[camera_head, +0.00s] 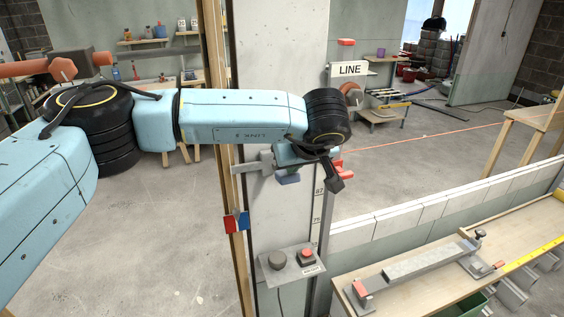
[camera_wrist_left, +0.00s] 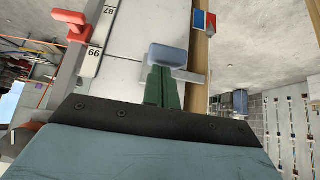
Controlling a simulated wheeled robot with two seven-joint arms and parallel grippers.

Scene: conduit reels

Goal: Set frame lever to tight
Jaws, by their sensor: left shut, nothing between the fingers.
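A blue block-shaped handle (camera_head: 288,179) shows at the post, below my left wrist; I take it for the frame lever's grip. A grey bar (camera_head: 252,167) reaches from it to the post's left edge. In the left wrist view the blue handle (camera_wrist_left: 168,54) is just beyond the green fingers of my left gripper (camera_wrist_left: 163,86). The gripper is shut and empty; whether it touches the handle I cannot tell. In the head view the fingers are mostly hidden by my wrist. A red-and-blue marker (camera_head: 236,221) sits on the wooden stud, lower left. My right gripper is out of view.
A red clip (camera_wrist_left: 74,27) sits beside the numbered scale (camera_wrist_left: 92,62) on the post. A button box (camera_head: 292,262) juts out lower down. A workbench (camera_head: 400,295) stands at right. The floor at left is open.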

